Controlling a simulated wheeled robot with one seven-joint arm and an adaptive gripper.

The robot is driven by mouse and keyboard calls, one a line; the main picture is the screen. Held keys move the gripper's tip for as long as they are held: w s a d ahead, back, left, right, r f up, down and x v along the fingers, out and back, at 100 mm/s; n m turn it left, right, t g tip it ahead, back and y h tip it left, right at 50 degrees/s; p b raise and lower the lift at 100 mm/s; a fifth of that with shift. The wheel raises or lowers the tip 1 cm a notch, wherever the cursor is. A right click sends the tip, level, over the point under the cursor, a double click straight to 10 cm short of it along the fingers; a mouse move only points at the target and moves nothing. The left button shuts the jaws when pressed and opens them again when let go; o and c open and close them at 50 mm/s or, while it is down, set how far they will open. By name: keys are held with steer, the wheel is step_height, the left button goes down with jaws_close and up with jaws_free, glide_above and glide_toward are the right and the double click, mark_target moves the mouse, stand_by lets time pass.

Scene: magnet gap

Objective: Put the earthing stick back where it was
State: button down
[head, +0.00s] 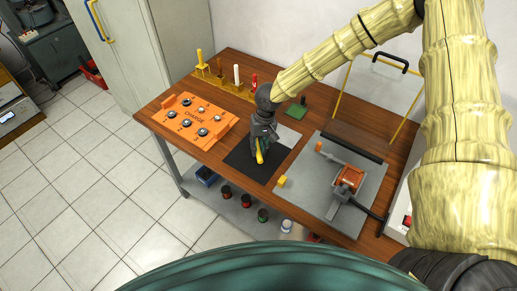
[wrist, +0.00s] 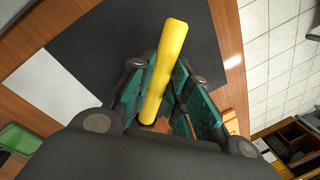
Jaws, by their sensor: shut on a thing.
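My gripper (head: 260,143) is shut on a yellow stick (head: 260,157), which looks like the earthing stick. The stick also shows in the wrist view (wrist: 166,70), tilted between the green finger pads, its lower end hidden by the gripper. My gripper is over the black mat (head: 240,164) in the middle of the bench. I cannot tell whether the stick touches the mat. A yellow-brown rack (head: 228,86) at the back left of the bench holds a yellow piece (head: 199,60), a brown piece (head: 219,68), a white rod (head: 237,74) and a red piece (head: 254,80).
An orange panel (head: 193,119) with several round studs lies on the left. A grey plate (head: 318,190) on the right bears an orange-and-grey device (head: 348,180), a small yellow block (head: 282,181) and a dark bar. A green block (head: 296,110) sits behind. A yellow frame (head: 345,85) stands at the back right.

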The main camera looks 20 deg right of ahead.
steer(key=shift+f+p, duration=0.3)
steer(key=shift+f, duration=0.85)
steer(key=shift+f, duration=0.15)
steer(key=c, duration=1.3)
jaws_free()
steer(key=shift+w, duration=0.1)
steer(key=shift+c, duration=0.2)
step_height(320, 180, up, 12)
steer(key=d+b, duration=0.1)
steer(key=b, duration=0.1)
steer(key=shift+d+b, duration=0.35)
steer(key=shift+d, duration=0.05)
steer(key=shift+w, duration=0.1)
